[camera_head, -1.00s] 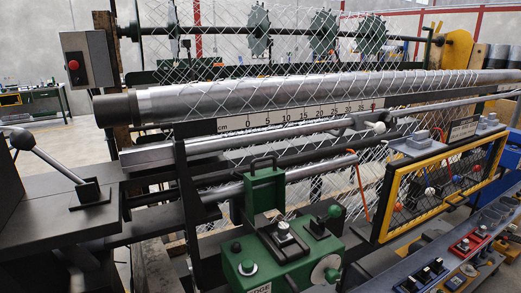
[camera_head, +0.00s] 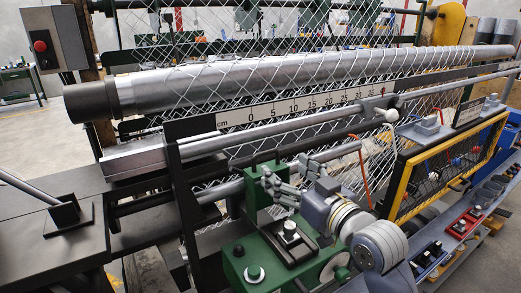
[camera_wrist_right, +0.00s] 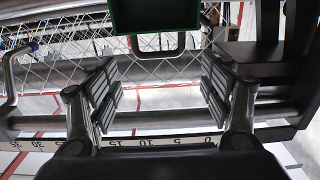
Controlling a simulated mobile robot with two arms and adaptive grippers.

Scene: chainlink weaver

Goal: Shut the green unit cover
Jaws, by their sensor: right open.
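The green unit (camera_head: 250,265) stands at the bottom centre of the head view, with knobs and a black latch-like block on top. Its green cover (camera_head: 257,197) stands raised at the back of the unit, partly hidden by my right gripper (camera_head: 287,180). In the right wrist view, the cover (camera_wrist_right: 155,15) is at the top edge, with its black handle (camera_wrist_right: 158,50) below it. My right gripper (camera_wrist_right: 158,90) is open, its padded fingers spread on either side below the handle in that view, with nothing between them. My left gripper is not in view.
A long metal roller (camera_head: 250,75) with wire mesh and a centimetre scale (camera_head: 290,105) run behind the unit. A yellow-framed guard (camera_head: 440,165) stands to the right. A lever (camera_head: 60,210) on a dark bench is at left.

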